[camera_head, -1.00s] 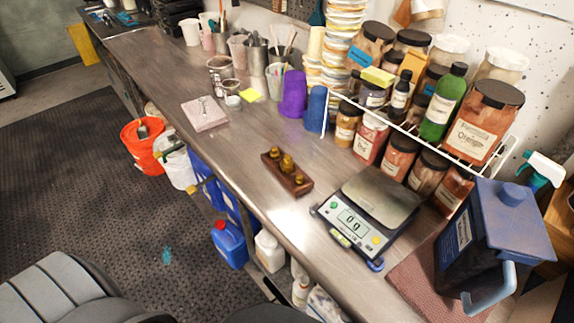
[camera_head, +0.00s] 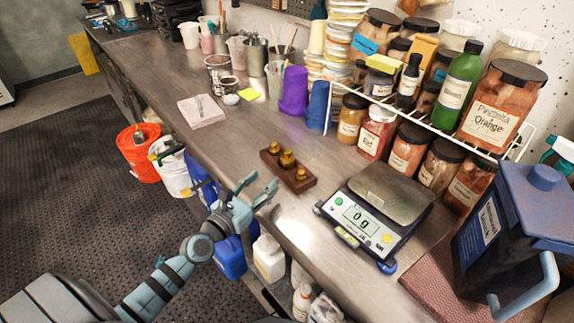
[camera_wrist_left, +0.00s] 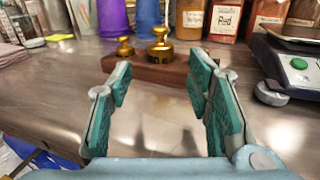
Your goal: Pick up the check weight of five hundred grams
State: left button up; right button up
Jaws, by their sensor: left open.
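Three brass check weights stand upright in a dark wooden block (camera_head: 279,172) on the steel bench. The biggest weight (camera_head: 287,159) is in the middle, with smaller ones at the far end (camera_head: 274,147) and the near end (camera_head: 301,174). No gram marks are readable. My left gripper (camera_head: 262,183) is open and empty at the bench's front edge, short of the block. In the left wrist view the big weight (camera_wrist_left: 160,47) shows between the fingers, farther off. My right gripper is not in view.
A scale (camera_head: 364,218) reading 0 g stands right of the block. Purple (camera_head: 293,92) and blue cups (camera_head: 318,105) and a rack of powder jars stand behind. A pink pad (camera_head: 201,111) lies to the left. The bench in front of the block is clear.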

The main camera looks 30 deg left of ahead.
aim_at(286, 157)
pick_arm(q)
jog(key=w, duration=0.4)
jog(key=w+b, duration=0.1)
jog(key=w, duration=0.2)
jog(key=shift+w+d, duration=0.1)
jog(key=shift+d, duration=0.3)
jog(key=w+b, duration=0.2)
jog(key=w, duration=0.3)
jog(key=shift+d+f, duration=0.1)
jog(key=shift+d, duration=0.05)
jog(key=shift+w, duration=0.25)
jog(key=shift+s+r, duration=0.1)
jog(key=shift+r, duration=0.1)
grip_shut()
